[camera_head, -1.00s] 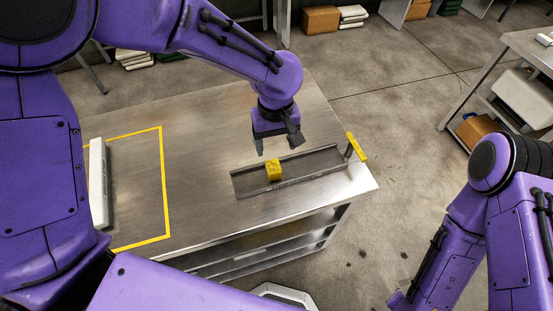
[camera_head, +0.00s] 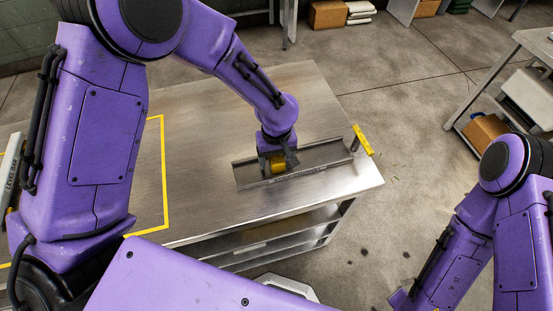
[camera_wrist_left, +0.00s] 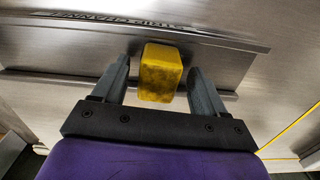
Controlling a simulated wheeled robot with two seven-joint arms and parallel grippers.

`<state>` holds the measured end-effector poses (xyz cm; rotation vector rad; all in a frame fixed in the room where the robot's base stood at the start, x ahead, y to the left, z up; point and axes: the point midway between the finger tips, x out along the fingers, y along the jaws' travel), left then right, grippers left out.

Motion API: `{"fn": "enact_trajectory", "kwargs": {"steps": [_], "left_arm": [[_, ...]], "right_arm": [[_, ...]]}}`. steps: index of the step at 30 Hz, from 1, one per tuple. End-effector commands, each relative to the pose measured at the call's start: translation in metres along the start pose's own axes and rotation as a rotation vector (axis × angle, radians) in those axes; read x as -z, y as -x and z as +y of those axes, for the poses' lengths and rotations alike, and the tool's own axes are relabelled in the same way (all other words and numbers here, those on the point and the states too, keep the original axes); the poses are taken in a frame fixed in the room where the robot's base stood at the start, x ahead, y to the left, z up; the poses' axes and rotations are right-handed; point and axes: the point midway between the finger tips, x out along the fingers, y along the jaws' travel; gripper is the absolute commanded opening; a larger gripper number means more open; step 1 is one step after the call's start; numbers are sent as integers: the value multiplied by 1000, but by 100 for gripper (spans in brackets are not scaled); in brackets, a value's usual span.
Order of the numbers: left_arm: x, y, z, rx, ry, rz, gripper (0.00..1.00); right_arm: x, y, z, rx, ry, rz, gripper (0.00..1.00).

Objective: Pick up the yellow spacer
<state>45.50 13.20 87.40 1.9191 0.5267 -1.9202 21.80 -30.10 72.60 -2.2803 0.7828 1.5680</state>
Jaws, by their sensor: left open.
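The yellow spacer (camera_head: 277,162) is a small yellow block sitting in the metal channel (camera_head: 318,158) on the steel table. It also shows in the left wrist view (camera_wrist_left: 160,72), between the two fingers. My left gripper (camera_head: 277,167) is open and down around the spacer, one finger on each side. In the left wrist view the left gripper (camera_wrist_left: 160,92) has a visible gap between each finger and the block. My right gripper is not in view; only part of my right arm shows at the right.
A yellow bar (camera_head: 363,140) stands at the channel's right end, near the table edge. A yellow taped outline (camera_head: 164,180) marks the table's left part. A white lettered object (camera_head: 11,165) lies at the far left. The steel table (camera_head: 205,120) has free room behind the channel.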

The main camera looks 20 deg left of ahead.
Motion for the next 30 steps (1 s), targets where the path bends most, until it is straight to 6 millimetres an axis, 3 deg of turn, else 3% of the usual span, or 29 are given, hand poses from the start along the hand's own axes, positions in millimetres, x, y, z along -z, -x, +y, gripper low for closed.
{"fn": "enact_trajectory", "kwargs": {"steps": [6,11,23,27,30], "left_arm": [[0,-1,1,-1,-1,1,69],[0,-1,1,-1,-2,1,17],[1,6,2,-2,-2,4,16],[2,28,2,-5,-2,7,16],[-16,53,-9,-3,-2,6,16]], "right_arm": [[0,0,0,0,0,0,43],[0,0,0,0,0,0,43],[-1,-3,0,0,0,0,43],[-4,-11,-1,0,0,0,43],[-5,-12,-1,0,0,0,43]]}}
